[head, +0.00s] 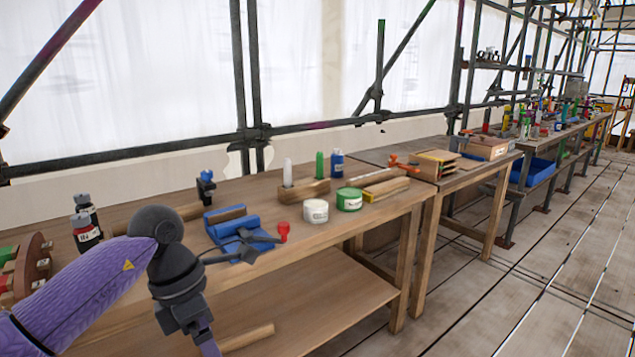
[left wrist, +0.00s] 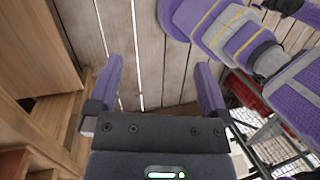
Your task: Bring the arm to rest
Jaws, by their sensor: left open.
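My left arm (head: 90,285) comes in from the left and bends down at its dark wrist, in front of the workbench (head: 390,222). The left gripper's fingers are mostly cut off by the bottom edge of the head view. In the left wrist view, my left gripper (left wrist: 160,80) is open, with two purple fingers wide apart. Nothing is between them; they point at the plank floor (left wrist: 150,45). My right gripper is in neither view.
The bench bears a blue tool (head: 232,222), a white jar (head: 316,210), a green jar (head: 349,199) and dark bottles (head: 85,232). A lower shelf (head: 320,300) sits beneath. In the left wrist view, wooden furniture (left wrist: 30,45) stands close on the left. Floor at right is clear.

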